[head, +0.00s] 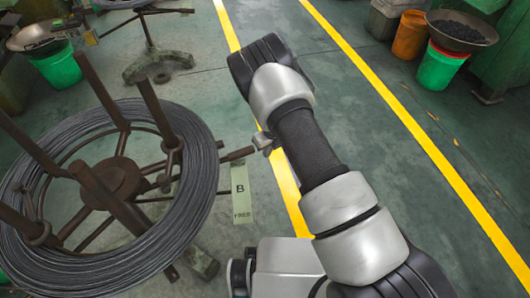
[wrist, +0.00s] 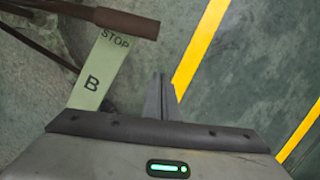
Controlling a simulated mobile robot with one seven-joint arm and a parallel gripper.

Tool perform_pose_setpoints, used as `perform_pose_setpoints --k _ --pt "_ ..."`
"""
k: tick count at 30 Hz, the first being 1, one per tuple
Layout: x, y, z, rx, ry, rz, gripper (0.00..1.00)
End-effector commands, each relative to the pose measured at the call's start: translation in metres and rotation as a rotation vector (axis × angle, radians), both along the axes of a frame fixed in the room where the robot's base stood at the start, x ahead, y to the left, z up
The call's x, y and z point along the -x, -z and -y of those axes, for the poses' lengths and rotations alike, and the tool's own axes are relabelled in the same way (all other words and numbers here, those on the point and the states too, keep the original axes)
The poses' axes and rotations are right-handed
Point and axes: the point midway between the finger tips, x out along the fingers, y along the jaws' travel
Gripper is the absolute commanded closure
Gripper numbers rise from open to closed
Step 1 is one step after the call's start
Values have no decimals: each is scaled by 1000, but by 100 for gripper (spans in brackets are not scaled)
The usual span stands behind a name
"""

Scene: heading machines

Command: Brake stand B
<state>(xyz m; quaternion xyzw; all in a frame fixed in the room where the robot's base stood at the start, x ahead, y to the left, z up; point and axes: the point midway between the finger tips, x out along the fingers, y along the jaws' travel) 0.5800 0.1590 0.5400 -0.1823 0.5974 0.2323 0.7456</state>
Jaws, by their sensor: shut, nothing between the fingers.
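Stand B is a rusty brown reel stand (head: 105,183) carrying a coil of dark wire (head: 195,165) at the left of the head view. A brown lever with a thick round grip (head: 238,154) sticks out from its right side; the grip (wrist: 115,20) is at the upper left of the wrist view. A pale green plate (wrist: 97,68) lettered "B" and "STOP" lies by the lever, also in the head view (head: 241,192). My gripper (wrist: 158,82) is shut and empty, its fingers apart from the grip, just beyond its free end. In the head view my arm mostly hides it.
A yellow floor line (head: 285,180) passes behind my arm; another (head: 420,130) runs along the right. Another stand (head: 158,65) is at the back. Green bucket (head: 440,68), orange bucket (head: 410,35) and a pan (head: 461,30) are at the upper right. The floor between the lines is clear.

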Motion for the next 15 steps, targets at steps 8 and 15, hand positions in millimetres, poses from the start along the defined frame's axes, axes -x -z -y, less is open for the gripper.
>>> perform_pose_setpoints --k 8,15 --pt "7 -33 6 0 0 -2 100" --pt "8 -35 7 1 0 -2 100"
